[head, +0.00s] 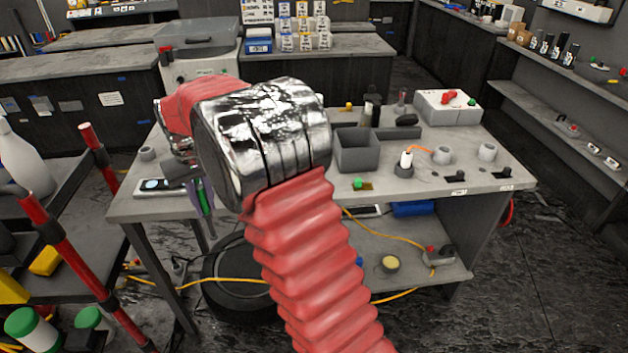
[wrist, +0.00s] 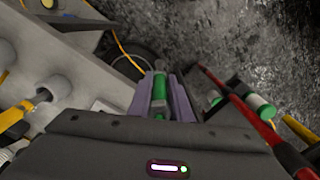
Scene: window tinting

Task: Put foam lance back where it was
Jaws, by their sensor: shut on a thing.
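My gripper (wrist: 160,95) has purple fingers and is shut on a slim green thing, which I take to be the foam lance (wrist: 160,83). Only a short green part of it shows between the fingers; the rest is hidden. In the head view my gripper (head: 204,195) hangs just off the left front of the grey workbench (head: 300,190), and the green of the held thing shows there too. Grey ring holders stand on the bench: one at its left (head: 147,153) and two at its right (head: 442,154) (head: 487,152). I cannot tell which place is the lance's own.
A cart with red posts (head: 50,233) stands close at left, bearing a white bottle (head: 20,160) and green-capped containers (head: 25,328). A grey bin (head: 357,152) and a white-topped bottle (head: 406,160) stand on the bench. A yellow cable (head: 225,281) runs below. My red arm hides the bench's middle.

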